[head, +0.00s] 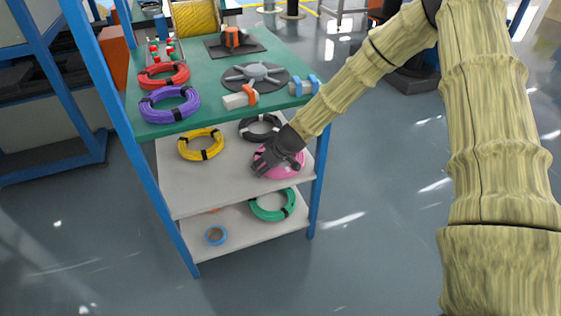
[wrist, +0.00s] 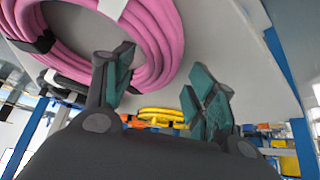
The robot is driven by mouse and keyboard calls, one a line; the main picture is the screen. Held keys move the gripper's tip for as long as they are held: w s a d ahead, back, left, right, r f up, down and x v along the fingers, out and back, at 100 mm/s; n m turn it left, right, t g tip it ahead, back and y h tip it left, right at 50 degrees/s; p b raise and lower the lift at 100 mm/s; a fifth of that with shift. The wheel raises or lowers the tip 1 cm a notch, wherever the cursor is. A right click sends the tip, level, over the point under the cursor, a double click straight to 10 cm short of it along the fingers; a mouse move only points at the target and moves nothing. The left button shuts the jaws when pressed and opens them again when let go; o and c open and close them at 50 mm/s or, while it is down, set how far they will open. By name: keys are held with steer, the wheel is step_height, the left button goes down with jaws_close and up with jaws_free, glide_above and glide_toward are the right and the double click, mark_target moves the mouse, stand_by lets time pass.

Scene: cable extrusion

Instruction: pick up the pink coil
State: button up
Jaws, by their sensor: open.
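The pink coil (head: 287,170) lies on the middle shelf of the blue-framed rack, near its right front corner. My gripper (head: 268,160) is in front of it in the head view and hides part of it. In the wrist view the pink coil (wrist: 165,40) fills the upper left, with black and white bands around it. My gripper (wrist: 165,90) is open there, its two teal-padded fingers apart. The left finger overlaps the inner side of the coil's ring in the picture; the right finger is outside the ring. I cannot tell whether either touches it.
On the middle shelf (head: 195,185) a black coil (head: 258,127) lies behind the pink one and a yellow coil (head: 201,144) to the left. The green top (head: 200,60) holds red and purple coils. Blue posts flank the shelves.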

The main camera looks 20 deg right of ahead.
steer(key=shift+w+a+f, duration=0.1)
steer(key=shift+w+f, duration=0.05)
steer(key=shift+f, duration=0.1)
jaws_close()
steer(key=shift+r, duration=0.1)
